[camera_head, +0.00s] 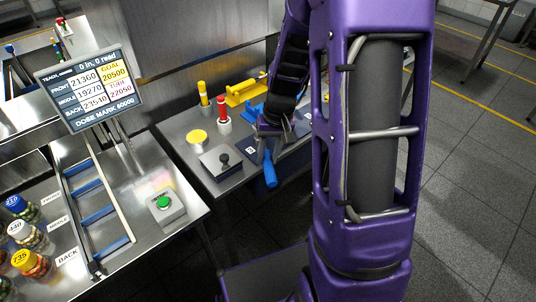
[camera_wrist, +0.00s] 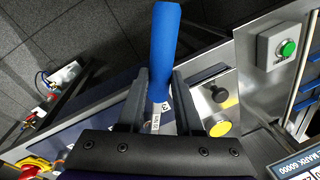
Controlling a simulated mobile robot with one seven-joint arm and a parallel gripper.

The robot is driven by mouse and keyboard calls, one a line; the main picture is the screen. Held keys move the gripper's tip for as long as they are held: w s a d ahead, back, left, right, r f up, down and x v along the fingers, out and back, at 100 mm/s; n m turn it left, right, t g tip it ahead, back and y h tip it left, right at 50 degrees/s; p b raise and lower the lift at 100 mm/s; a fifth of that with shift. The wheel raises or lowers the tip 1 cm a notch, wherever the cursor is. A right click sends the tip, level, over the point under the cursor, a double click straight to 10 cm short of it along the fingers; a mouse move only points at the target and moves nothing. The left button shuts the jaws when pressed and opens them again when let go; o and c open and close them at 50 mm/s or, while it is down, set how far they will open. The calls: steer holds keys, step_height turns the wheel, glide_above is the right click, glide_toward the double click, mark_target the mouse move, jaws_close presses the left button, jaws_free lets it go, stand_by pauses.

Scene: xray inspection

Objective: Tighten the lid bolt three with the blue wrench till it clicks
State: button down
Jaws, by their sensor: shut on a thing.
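The blue wrench hangs from my gripper (camera_head: 268,130), its blue handle (camera_head: 270,170) pointing down and toward the front of the bench. The wrench's working end is hidden behind the gripper body. Lid bolt three cannot be made out in either view. A dark blue surface (camera_head: 252,150) with a small white mark lies beside the gripper on the bench.
A metal block with a black knob (camera_head: 224,158) and a yellow disc (camera_head: 197,136) stand left of the gripper. Red (camera_head: 222,106) and yellow (camera_head: 203,94) upright tools and a yellow tool (camera_head: 246,92) are behind. A green button (camera_head: 163,202), labelled jars (camera_head: 20,231) and a display (camera_head: 90,90) are further left.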

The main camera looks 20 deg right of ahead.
steer(key=shift+f+b, duration=1.25)
steer(key=shift+f, duration=0.25)
stand_by(0.4)
steer(key=shift+w+a+m, duration=0.2)
steer(key=shift+a+m, duration=0.6)
steer(key=shift+a, duration=0.15)
steer(key=shift+w+a+m+t, duration=0.15)
steer(key=shift+w+a+m, duration=0.05)
steer(key=shift+a+m, duration=0.25)
steer(key=shift+w+a+m+t, duration=0.2)
steer(key=shift+a+m, duration=0.15)
steer(key=shift+a, duration=0.15)
steer(key=shift+w+a+m, duration=0.5)
steer(key=shift+a+m, duration=0.3)
steer(key=shift+a, duration=0.05)
steer(key=shift+w+a+m, duration=0.2)
steer(key=shift+a+m, duration=0.1)
